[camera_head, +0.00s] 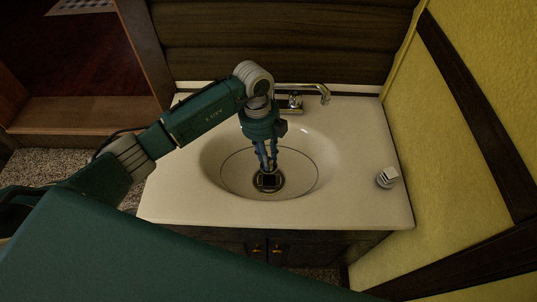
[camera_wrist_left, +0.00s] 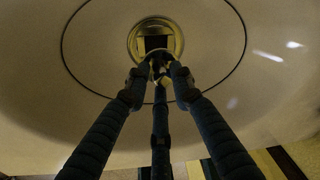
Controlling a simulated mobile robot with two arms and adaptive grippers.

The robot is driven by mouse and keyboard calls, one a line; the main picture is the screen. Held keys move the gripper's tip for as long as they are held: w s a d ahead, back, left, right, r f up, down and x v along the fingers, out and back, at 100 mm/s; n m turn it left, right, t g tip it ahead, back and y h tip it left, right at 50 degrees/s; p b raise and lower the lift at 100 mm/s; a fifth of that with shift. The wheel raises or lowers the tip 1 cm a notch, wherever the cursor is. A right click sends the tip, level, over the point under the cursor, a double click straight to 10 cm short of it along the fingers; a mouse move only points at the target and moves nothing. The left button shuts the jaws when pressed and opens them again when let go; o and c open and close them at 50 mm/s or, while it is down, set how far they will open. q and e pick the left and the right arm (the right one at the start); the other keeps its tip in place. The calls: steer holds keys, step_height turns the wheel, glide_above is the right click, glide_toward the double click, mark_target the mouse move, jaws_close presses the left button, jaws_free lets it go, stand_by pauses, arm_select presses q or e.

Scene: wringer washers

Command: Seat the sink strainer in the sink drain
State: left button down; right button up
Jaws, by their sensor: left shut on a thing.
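The sink drain (camera_head: 281,186) is a round dark opening with a metal rim at the bottom of the cream oval basin. My left gripper (camera_head: 268,172) points down into the basin, its fingertips just over the drain. In the left wrist view its three dark fingers close together (camera_wrist_left: 159,66) around a small pale piece, which I take to be the sink strainer (camera_wrist_left: 159,75). Beyond them the drain (camera_wrist_left: 134,40) shows as a brassy ring with a dark square inside. The fingers hide most of the strainer, and I cannot tell whether it touches the drain. My right gripper is out of view.
The sink basin (camera_head: 218,158) is set in a cream countertop (camera_head: 172,205). A chrome faucet (camera_head: 322,93) stands behind it, close to my left wrist. A small whitish object (camera_head: 387,178) sits on the right counter. A yellow wall (camera_head: 440,130) rises on the right.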

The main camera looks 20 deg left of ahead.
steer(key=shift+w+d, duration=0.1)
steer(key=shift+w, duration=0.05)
arm_select(q)
steer(key=shift+d+f, duration=0.1)
steer(key=shift+f, duration=0.2)
steer(key=shift+f+b, duration=2)
steer(key=shift+f, duration=0.75)
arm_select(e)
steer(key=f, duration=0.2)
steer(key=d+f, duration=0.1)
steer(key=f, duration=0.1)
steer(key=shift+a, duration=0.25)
arm_select(q)
steer(key=shift+f+m, duration=0.1)
steer(key=shift+m, duration=0.2)
steer(key=shift+f+b, duration=0.35)
steer(key=shift+f, duration=0.2)
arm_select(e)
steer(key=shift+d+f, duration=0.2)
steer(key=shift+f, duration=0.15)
arm_select(q)
steer(key=shift+f, duration=0.6)
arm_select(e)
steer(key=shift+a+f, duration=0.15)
